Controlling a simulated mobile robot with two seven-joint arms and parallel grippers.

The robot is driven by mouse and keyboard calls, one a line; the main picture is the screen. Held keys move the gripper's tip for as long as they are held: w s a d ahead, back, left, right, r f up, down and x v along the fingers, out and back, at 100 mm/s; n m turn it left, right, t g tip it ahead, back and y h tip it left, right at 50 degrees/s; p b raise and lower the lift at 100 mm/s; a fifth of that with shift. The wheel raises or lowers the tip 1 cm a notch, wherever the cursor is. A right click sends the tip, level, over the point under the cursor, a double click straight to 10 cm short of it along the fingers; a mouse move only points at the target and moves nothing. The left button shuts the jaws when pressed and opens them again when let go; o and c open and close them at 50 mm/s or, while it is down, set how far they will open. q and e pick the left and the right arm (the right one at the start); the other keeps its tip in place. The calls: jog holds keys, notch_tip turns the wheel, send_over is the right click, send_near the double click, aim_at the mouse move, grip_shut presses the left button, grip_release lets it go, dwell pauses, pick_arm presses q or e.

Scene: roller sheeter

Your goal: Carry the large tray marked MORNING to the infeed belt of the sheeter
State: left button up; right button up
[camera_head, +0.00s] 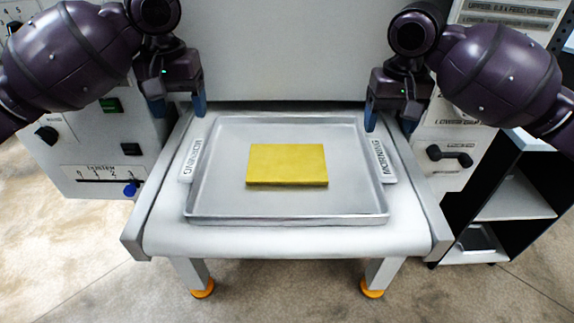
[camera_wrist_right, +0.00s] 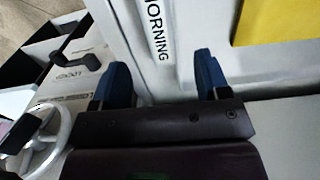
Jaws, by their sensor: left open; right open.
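The large grey metal tray (camera_head: 230,206) lies flat on the white infeed belt (camera_head: 290,238) of the sheeter. Its two side handles carry the word MORNING, the right handle (camera_head: 376,158) and the left handle (camera_head: 194,152). A yellow slab (camera_head: 287,165) lies in the tray's middle. My left gripper (camera_head: 178,108) is open and empty above the tray's back left corner. My right gripper (camera_head: 390,115) is open and empty by the tray's back right corner. In the right wrist view its blue fingers (camera_wrist_right: 165,85) are apart near the MORNING label (camera_wrist_right: 157,32), with nothing between them.
The sheeter's upright panel (camera_head: 275,50) stands behind the belt. Control panels with knobs flank it, with a dark crank (camera_head: 450,155) at right. A dark shelf unit (camera_head: 515,190) stands at far right. The floor in front is clear.

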jog(key=shift+r, duration=1.65)
